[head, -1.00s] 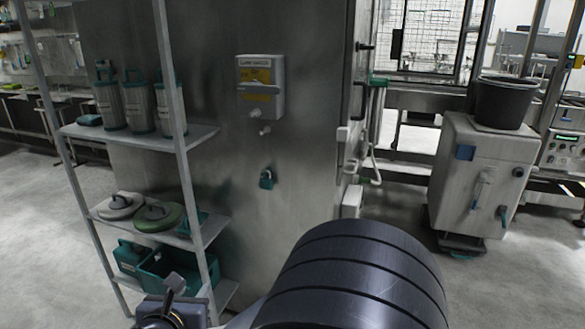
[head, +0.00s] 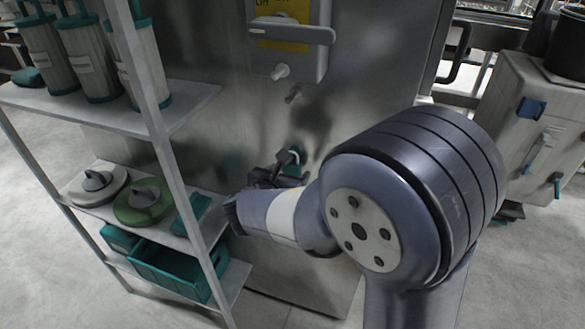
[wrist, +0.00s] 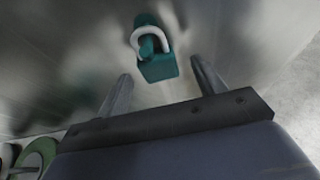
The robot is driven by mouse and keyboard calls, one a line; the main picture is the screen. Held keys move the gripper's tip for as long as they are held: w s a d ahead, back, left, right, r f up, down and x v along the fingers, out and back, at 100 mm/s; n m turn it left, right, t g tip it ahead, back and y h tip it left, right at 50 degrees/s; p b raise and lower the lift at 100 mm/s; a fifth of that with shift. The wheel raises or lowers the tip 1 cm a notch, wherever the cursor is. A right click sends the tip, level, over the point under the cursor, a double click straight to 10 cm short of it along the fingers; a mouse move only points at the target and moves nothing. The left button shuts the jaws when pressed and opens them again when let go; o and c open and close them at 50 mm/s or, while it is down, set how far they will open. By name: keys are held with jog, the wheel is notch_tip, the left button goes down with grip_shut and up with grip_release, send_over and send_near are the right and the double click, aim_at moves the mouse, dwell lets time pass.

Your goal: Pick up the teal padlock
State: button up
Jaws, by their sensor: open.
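The teal padlock (wrist: 157,68) hangs on the steel cabinet wall, with a pale shackle, in the wrist view. In the head view the padlock (head: 292,168) is partly hidden behind my arm and gripper. My gripper (wrist: 160,75) is open and empty, its two fingers apart on either side below the padlock's body. The padlock appears ahead of the gap between the fingertips. I cannot tell the exact distance left to it. My gripper (head: 272,170) also shows in the head view, close to the wall.
A grey shelf rack (head: 150,100) stands at the left with teal-lidded canisters (head: 95,60), round lidded items and a teal bin (head: 172,268). A lockout box with a grey handle (head: 292,32) and pegs sits above the padlock. A grey cabinet (head: 530,125) stands at the right.

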jog(key=shift+x, duration=1.1)
jog(key=c, duration=1.1)
jog(key=shift+r, duration=0.15)
jog(key=shift+r, duration=0.25)
jog(key=s+a, duration=0.2)
jog(key=s, duration=0.3)
jog(key=s+a, duration=0.2)
jog(key=s, duration=0.4)
jog(key=s+a, duration=0.2)
jog(key=s, duration=0.4)
jog(key=shift+a+r+p, duration=0.1)
jog(key=shift+r+p, duration=0.25)
jog(key=shift+p, duration=0.05)
